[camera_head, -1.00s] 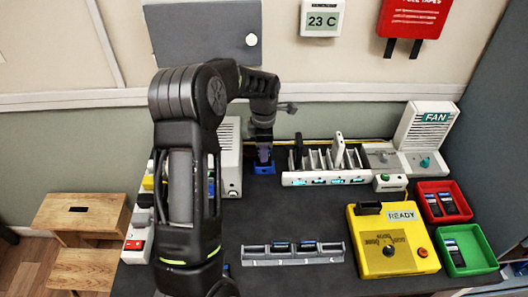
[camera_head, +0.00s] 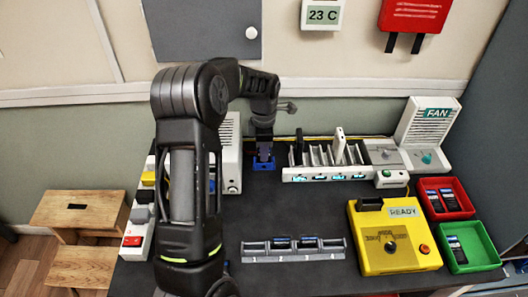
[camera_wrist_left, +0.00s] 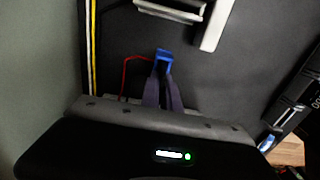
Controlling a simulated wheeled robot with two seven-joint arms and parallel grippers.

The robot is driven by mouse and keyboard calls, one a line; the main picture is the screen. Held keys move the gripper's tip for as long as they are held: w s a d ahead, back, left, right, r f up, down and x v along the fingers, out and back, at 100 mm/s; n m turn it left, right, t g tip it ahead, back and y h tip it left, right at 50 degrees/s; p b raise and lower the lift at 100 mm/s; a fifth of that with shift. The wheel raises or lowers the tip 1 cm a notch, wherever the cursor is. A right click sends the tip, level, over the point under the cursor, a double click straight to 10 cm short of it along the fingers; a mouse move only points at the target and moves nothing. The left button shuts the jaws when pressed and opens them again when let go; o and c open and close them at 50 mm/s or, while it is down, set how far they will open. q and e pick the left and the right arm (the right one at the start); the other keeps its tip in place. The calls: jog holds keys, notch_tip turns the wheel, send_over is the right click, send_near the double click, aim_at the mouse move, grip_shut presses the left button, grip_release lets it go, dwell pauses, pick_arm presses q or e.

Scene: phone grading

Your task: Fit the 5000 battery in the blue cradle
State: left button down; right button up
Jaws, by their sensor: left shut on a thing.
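The blue cradle (camera_head: 264,165) sits at the back of the dark bench, left of the slotted white rack. My left gripper (camera_head: 264,150) points down right over it. In the left wrist view, the two fingers (camera_wrist_left: 163,92) close together toward the blue cradle (camera_wrist_left: 163,56). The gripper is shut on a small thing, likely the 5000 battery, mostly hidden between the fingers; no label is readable. I cannot tell how deep it sits in the cradle. My right gripper is not in view.
The slotted white rack (camera_head: 328,178) stands just right of the cradle, with a white box (camera_head: 231,180) to its left. A grey battery holder (camera_head: 262,255), a yellow READY tester (camera_head: 368,258), a red tray (camera_head: 465,211) and a green tray (camera_head: 489,260) lie nearer. The bench middle is clear.

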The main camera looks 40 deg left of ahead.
pick_arm(q)
jog(key=shift+f, duration=0.2)
jog(key=c, duration=1.5)
grip_release()
jog(key=shift+r+b, duration=0.8)
jog(key=shift+r, duration=3.15)
